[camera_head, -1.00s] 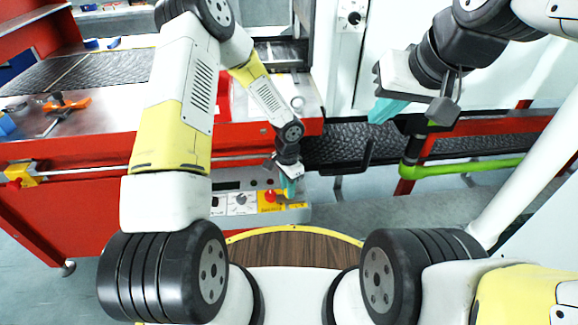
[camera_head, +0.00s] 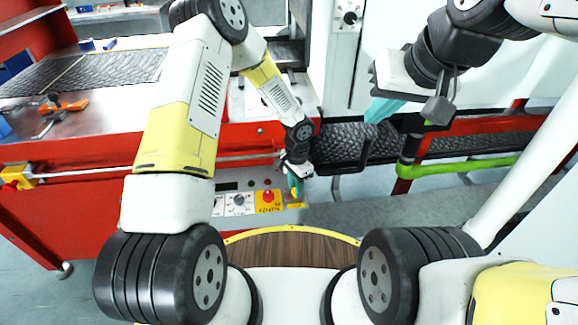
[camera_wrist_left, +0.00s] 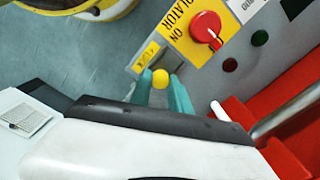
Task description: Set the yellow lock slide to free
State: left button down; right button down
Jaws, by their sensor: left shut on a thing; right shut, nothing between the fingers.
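The yellow lock slide shows in the left wrist view as a round yellow knob (camera_wrist_left: 160,79) at the edge of the grey control panel (camera_wrist_left: 243,88). A small yellow label (camera_wrist_left: 146,56) lies close to it; its lettering is too small to read. My left gripper (camera_wrist_left: 160,92) has its teal fingers on both sides of the knob, shut on it. My right gripper (camera_head: 383,108) is shut and empty, raised at the upper right.
A red rotary isolator switch (camera_wrist_left: 206,27) on a yellow plate sits beside the slide. A grey selector knob (camera_head: 239,199) is further left on the panel. A dark mesh belt (camera_head: 340,148) runs behind. An orange-handled tool (camera_head: 65,105) lies on the bench at left.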

pick_arm(q)
jog(key=c, duration=1.2)
grip_release()
jog(key=shift+d, duration=0.25)
jog(key=shift+r, duration=0.15)
notch_tip(320, 180, up, 8)
jog(key=shift+f, duration=0.2)
